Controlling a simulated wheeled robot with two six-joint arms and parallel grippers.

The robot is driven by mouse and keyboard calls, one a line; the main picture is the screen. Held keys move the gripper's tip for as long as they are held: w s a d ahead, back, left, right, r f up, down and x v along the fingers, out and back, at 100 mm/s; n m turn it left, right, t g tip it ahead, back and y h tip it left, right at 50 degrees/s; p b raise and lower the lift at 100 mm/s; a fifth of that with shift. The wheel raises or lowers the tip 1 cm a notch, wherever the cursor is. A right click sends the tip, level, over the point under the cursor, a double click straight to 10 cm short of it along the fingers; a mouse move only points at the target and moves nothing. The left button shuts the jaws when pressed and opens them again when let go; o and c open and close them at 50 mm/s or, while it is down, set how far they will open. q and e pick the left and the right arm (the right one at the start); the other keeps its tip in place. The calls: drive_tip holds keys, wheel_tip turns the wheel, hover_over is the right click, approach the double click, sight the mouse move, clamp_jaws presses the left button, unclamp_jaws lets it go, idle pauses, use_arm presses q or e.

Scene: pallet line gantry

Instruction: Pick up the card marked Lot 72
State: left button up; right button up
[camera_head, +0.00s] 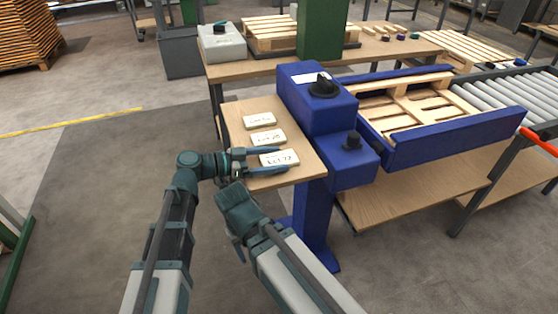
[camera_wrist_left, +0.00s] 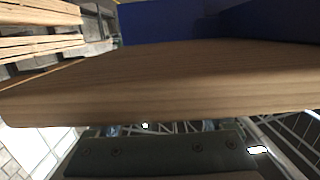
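The card marked Lot 72 (camera_head: 281,159) is a pale block-like card with dark writing. It lies on the small wooden shelf (camera_head: 300,140), nearest to me in a row of similar cards. My left gripper (camera_head: 287,159) is at this card, with one finger along its far side and one along its near side. The fingers are spread about the card's width; whether they touch it is unclear. The left wrist view shows the wooden shelf edge (camera_wrist_left: 160,85) close up, but no card. My right arm ends in a dark joint near the shelf; no right fingers show.
Two more cards lie behind, a middle one (camera_head: 268,138) and a far one (camera_head: 259,121). A blue machine housing (camera_head: 318,105) with black knobs stands directly right of the shelf. A blue-railed pallet bay (camera_head: 450,137) and roller conveyor (camera_head: 497,95) extend right. Left floor is clear.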

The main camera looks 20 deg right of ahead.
sight(273, 159)
use_arm(q)
drive_tip(key=c, duration=0.9)
drive_tip(key=shift+r, duration=0.2)
wheel_tip(273, 159, up, 10)
drive_tip(key=p, duration=1)
drive_tip(key=shift+f, duration=0.1)
